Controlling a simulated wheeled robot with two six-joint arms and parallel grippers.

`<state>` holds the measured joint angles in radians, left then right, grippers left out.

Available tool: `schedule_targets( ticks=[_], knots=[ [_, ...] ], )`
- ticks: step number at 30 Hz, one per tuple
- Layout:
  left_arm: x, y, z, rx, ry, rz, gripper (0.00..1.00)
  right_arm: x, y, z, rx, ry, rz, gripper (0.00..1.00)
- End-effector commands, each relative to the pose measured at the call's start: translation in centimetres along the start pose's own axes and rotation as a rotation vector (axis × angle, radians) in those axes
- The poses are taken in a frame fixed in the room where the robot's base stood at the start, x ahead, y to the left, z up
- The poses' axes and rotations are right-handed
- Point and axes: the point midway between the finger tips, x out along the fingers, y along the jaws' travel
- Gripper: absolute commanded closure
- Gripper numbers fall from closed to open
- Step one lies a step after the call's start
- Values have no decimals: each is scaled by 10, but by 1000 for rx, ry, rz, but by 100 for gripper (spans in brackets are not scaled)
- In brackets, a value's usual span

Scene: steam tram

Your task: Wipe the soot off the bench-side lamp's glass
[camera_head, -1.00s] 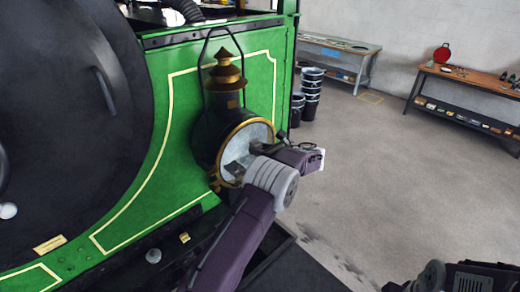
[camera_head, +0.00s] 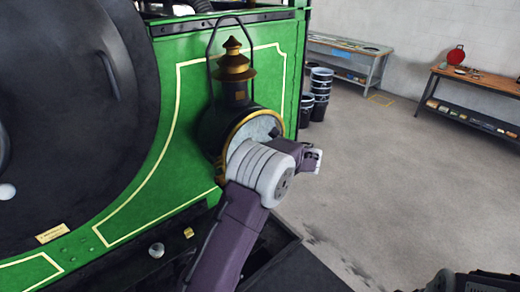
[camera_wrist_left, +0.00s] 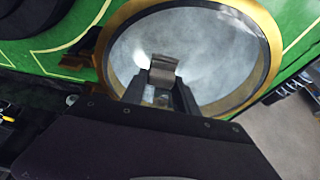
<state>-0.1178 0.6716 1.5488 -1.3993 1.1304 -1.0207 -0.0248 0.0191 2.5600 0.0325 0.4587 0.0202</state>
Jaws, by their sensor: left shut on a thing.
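The lamp (camera_head: 236,68) is black with a brass chimney and a wire handle, mounted on the green engine side. Its round glass (camera_head: 262,126) has a brass rim and is partly hidden by my left arm. In the left wrist view the glass (camera_wrist_left: 225,50) looks grey and mottled, with paler patches near the gripper. My left gripper (camera_wrist_left: 163,82) is shut on a small grey-brown pad (camera_wrist_left: 164,66) in front of the glass. Whether the pad touches the glass is hard to tell. Part of my right arm shows at the lower right; its gripper fingers are out of view.
Stacked black buckets (camera_head: 319,90) stand beyond the engine. A grey bench (camera_head: 347,50) and a wooden bench (camera_head: 480,82) stand along the wall. The floor (camera_head: 385,180) right of the lamp is clear. A dark ledge runs below the lamp.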

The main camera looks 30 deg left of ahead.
Motion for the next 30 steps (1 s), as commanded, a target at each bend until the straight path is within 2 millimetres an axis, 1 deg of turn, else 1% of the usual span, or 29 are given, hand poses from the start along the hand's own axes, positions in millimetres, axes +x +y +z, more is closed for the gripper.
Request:
schedule_targets(
  ticks=[1, 6, 15, 17, 27, 30],
  knots=[
    [2, 6, -2, -1, -1, 2, 97, 7, 0, 1, 0, 0, 0, 71],
    [0, 17, -1, 0, -2, 1, 97, 11, 0, 1, 0, 0, 0, 71],
    [-2, 17, 0, 0, -1, 0, 97, 10, 0, 1, 0, 0, 0, 71],
    [-6, 17, -2, 0, -1, -2, 97, 10, 0, 1, 0, 0, 0, 71],
    [-45, 17, -18, 2, 0, -3, 97, 10, 0, 1, 0, 0, 0, 71],
    [-53, 17, -22, 1, -1, -2, 97, 9, 0, 1, 0, 0, 0, 71]
  ],
)
